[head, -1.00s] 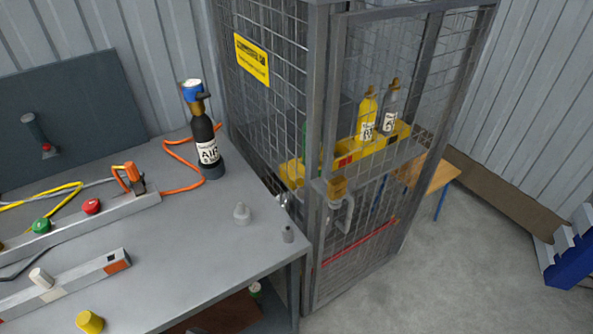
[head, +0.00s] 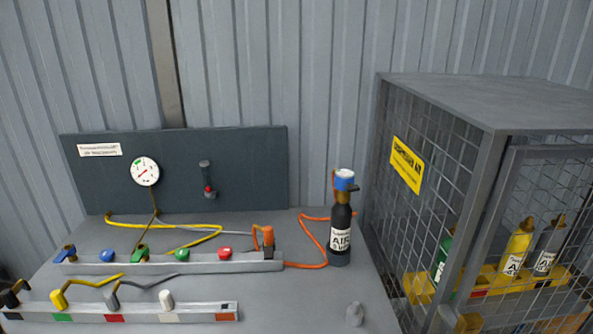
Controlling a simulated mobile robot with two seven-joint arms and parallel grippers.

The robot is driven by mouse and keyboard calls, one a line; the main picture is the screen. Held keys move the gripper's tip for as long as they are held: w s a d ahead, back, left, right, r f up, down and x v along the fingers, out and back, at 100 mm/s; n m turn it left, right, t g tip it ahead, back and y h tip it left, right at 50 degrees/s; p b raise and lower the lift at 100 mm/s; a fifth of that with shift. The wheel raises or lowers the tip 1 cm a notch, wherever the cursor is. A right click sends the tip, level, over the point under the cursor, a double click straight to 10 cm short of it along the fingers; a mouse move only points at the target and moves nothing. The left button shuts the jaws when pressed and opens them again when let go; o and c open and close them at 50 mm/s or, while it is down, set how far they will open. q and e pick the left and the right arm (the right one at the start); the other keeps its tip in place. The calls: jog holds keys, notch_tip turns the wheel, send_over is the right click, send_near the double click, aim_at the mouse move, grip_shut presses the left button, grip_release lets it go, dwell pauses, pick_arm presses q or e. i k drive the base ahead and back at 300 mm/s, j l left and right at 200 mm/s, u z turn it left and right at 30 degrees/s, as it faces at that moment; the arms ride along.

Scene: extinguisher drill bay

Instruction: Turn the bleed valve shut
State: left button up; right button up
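No part is clearly labelled as the bleed valve, so I cannot tell which one it is. A dark back panel (head: 245,165) carries a white round gauge (head: 144,171) and a dark lever with a red end (head: 207,180) hanging down. On the bench, a grey manifold rail (head: 165,266) has a blue handle (head: 66,253), a blue knob (head: 107,256), a green handle (head: 140,252), a green knob (head: 182,254), a red knob (head: 225,253) and an orange fitting (head: 264,238). An orange hose (head: 312,238) runs toward a black AIR cylinder (head: 340,236) with a blue top. Neither gripper is in view.
A front rail (head: 190,307) holds several coloured plugs with hoses. A small grey fitting (head: 354,314) stands on bare bench.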

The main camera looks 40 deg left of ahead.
aim_at(224, 252)
jog(key=u, duration=1.85)
jog(key=i+j+u, duration=0.2)
jog(key=j, duration=0.2)
jog(key=i+j+u, duration=0.1)
jog(key=j+u, duration=0.15)
jog(key=j, duration=0.15)
